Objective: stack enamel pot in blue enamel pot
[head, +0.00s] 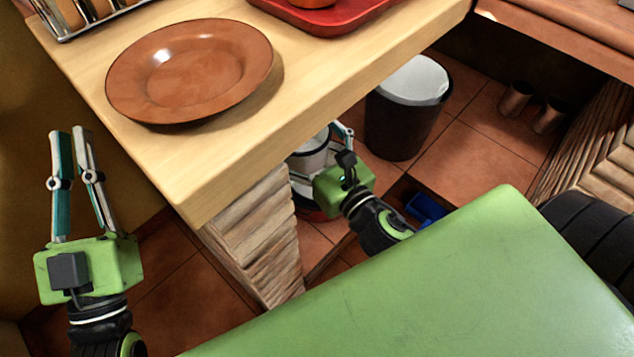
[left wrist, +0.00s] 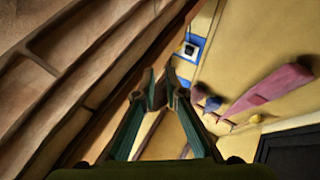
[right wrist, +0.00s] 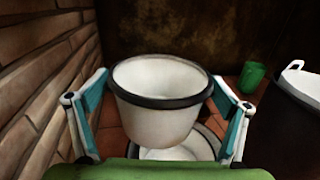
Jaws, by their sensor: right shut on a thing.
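A white enamel pot with a dark rim (right wrist: 158,112) is between the fingers of my right gripper (right wrist: 160,105); both fingers are against its sides. In the head view the pot (head: 312,152) shows partly below the counter's edge. A second, wider round vessel with a pale inside (right wrist: 172,154) is under it in the right wrist view, partly hidden by the held pot.
A stone support (head: 255,235) is left of the pots. A dark bin (head: 400,120) and a green cup (right wrist: 251,76) stand nearby.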

